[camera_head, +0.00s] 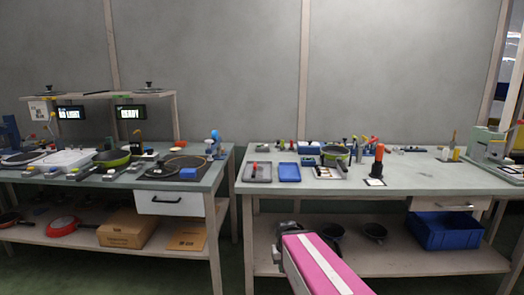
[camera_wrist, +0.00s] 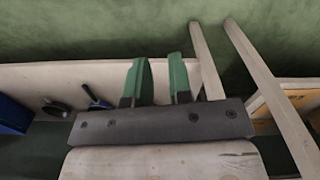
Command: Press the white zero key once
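The white zero key is too small to make out in the head view. A white flat device (camera_head: 66,160) sits on the left bench, but I cannot tell whether it carries the key.
The left bench (camera_head: 205,186) holds pans, a blue block (camera_head: 188,173) and small tools. A gap separates the benches. A blue bin (camera_head: 440,232) stands below right.

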